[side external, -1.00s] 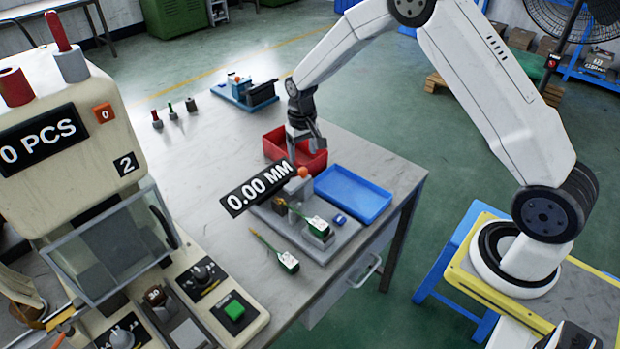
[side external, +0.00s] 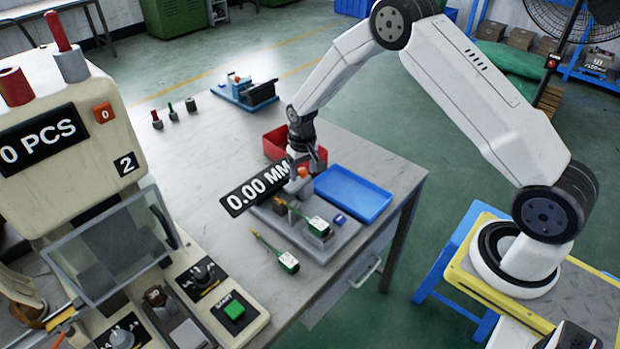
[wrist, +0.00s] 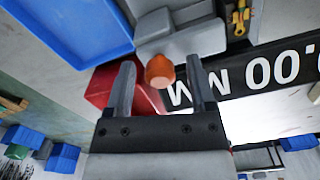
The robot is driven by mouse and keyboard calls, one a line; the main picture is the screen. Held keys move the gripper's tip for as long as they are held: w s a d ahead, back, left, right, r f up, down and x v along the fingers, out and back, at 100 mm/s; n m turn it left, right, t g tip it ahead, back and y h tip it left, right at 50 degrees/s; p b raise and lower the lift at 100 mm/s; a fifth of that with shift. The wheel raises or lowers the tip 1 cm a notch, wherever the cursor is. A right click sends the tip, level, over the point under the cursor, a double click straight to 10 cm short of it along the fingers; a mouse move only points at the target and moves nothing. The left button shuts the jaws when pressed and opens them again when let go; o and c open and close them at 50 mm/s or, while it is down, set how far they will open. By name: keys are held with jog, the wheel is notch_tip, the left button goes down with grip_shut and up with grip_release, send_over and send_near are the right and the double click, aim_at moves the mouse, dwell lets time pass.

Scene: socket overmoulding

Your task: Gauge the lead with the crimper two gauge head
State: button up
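My gripper (side external: 306,165) is open, low over the gauge head. The gauge head's orange knob (wrist: 160,72) shows between the two spread fingers in the wrist view, with a gap on each side; it also shows in the side view (side external: 303,173). The gauge (side external: 345,233) is a grey base with a black display (side external: 257,187) reading 0.00 MM. One lead (side external: 318,226), with a green and white body and yellow-orange wires, rests on the gauge's grey block. A similar lead (side external: 288,262) lies on the table in front. I cannot tell whether the fingers touch anything.
A blue tray (side external: 352,212) lies right of the gauge, and a red bin (side external: 276,142) stands behind the gripper. A blue and black device (side external: 247,92) and several small posts (side external: 173,112) stand farther back. A cream machine (side external: 60,190) fills the left. The table's middle-left is clear.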

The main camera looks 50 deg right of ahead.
grip_shut()
dwell(1.2)
